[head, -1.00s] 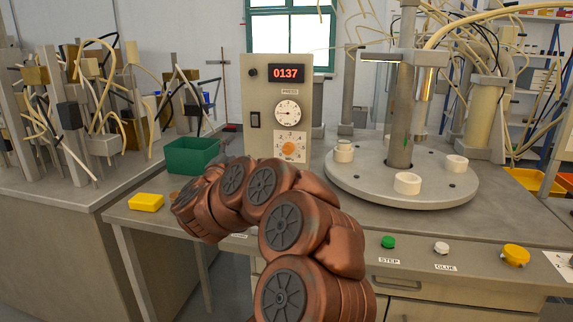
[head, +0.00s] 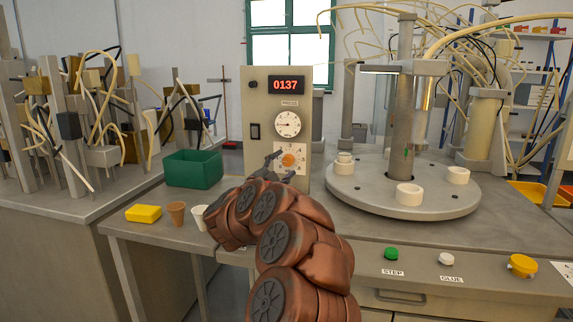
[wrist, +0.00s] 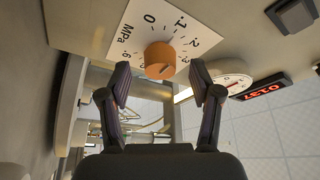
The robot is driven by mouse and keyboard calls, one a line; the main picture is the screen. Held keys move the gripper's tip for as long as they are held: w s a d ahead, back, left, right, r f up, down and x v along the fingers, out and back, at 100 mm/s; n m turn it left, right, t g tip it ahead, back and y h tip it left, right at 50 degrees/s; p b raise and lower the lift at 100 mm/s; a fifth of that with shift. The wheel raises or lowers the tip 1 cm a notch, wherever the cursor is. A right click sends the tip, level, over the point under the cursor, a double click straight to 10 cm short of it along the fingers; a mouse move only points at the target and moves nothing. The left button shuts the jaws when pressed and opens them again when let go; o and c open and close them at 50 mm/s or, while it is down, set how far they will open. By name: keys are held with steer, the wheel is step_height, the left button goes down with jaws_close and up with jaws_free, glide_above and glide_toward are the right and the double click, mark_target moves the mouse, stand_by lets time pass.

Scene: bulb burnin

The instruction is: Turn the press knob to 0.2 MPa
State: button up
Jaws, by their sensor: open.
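The orange press knob (head: 288,160) sits on a white dial plate low on the grey control panel (head: 262,100). In the wrist view the knob (wrist: 160,60) is at upper centre, with 0, .1, .2, .6 and MPa printed around it. Its pointer setting is too small to tell. My gripper (wrist: 161,78) is open and empty, its fingers spread either side just short of the knob, not visibly touching it. In the head view my gripper (head: 272,164) is at the panel, just left of the knob. The round pressure gauge (head: 288,124) is above; its needle is unclear.
The red display (head: 286,85) reads 0137. A green bin (head: 194,170), yellow block (head: 143,214), brown cup (head: 177,213) and white cup (head: 199,217) stand left of my arm. A round turntable (head: 350,193) with white rings is right. Green and white buttons line the front edge.

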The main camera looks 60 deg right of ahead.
steer(key=shift+x, duration=1.15)
steer(key=c, duration=1)
steer(key=shift+d, duration=0.15)
steer(key=shift+c, duration=0.6)
